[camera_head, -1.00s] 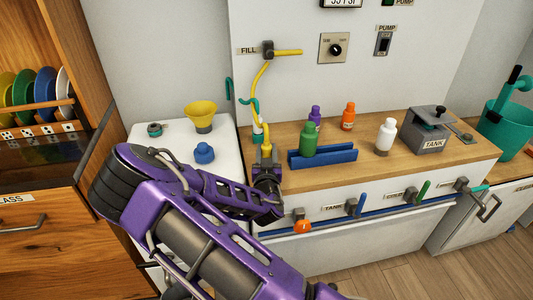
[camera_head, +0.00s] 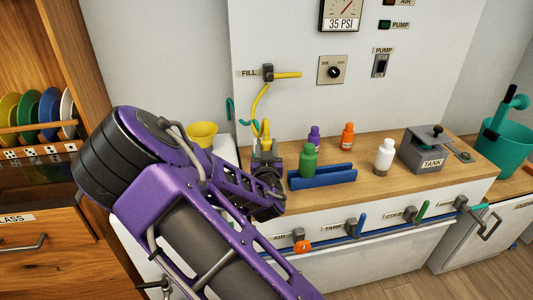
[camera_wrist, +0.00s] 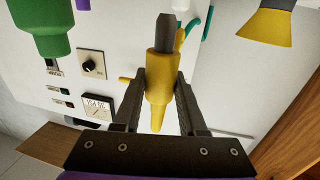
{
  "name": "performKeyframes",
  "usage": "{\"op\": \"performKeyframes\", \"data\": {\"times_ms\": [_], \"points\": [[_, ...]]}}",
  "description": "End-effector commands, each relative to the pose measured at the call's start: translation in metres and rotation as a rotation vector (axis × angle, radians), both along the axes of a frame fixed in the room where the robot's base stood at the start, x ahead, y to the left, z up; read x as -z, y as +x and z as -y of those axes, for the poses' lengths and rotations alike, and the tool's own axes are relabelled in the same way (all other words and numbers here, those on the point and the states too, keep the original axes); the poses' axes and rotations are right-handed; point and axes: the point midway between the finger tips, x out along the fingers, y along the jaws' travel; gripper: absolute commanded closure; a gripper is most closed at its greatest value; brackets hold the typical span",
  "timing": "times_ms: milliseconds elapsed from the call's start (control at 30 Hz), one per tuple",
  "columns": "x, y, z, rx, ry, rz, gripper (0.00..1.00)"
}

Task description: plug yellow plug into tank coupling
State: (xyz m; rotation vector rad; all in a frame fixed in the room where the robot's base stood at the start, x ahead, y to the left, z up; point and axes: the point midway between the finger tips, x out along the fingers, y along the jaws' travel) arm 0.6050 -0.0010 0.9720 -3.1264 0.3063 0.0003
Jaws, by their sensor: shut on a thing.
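My gripper (camera_wrist: 160,78) is shut on the yellow plug (camera_wrist: 158,66) in the wrist view. The plug's dark grey tip points to the top of that picture. In the head view my gripper (camera_head: 265,152) is above the left end of the wooden counter, with the yellow plug (camera_head: 265,132) showing above it. A yellow hose (camera_head: 257,100) runs down toward it from the FILL valve. A grey fitting with a blue lever (camera_head: 351,226) is beside a TANK label on the counter's front, right of and below my gripper. A grey box (camera_head: 424,152) on the counter is also labelled TANK.
Green (camera_head: 309,158), purple (camera_head: 315,138), orange (camera_head: 347,135) and white (camera_head: 385,154) bottles stand on the counter. A blue rail block (camera_head: 325,178) lies beside my gripper. A yellow funnel (camera_head: 202,134) stands left, partly behind my arm.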

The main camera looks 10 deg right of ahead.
Motion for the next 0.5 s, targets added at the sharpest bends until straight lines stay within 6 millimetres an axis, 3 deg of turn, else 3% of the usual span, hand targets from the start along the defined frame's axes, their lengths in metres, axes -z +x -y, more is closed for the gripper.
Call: {"op": "performKeyframes", "data": {"times_ms": [500], "points": [[-0.0055,-0.0001,0.0003,0.0,0.0,0.001,1.0]]}}
